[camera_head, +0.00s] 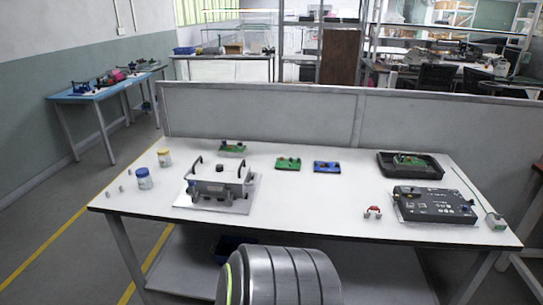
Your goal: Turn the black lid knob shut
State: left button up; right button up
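A white box-shaped fixture (213,189) stands on a pale plate on the left half of the white table. Two black curved handles rise at its sides. A small black knob (219,168) shows at the top of its lid; from this distance I cannot tell which way the knob is turned. Neither of my grippers shows in the head view.
The white table (300,205) has clear room in its middle. Left are a blue-capped jar (144,180) and a yellow-capped jar (164,157). Circuit boards (288,163) lie at the back. Right are a black tray (437,172), a black device (435,205) and a small red item (373,212).

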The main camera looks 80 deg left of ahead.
aim_at(219, 167)
jog(key=k+u, duration=0.15)
jog(key=u, duration=2.95)
jog(key=i+j, duration=0.2)
jog(key=j, duration=0.2)
jog(key=i+j, duration=0.2)
jog(key=j, duration=0.15)
jog(key=i+j+z, duration=0.1)
jog(key=j+z, duration=0.35)
jog(key=z, duration=0.3)
jog(key=j+z, duration=0.35)
jog(key=i+l, duration=0.05)
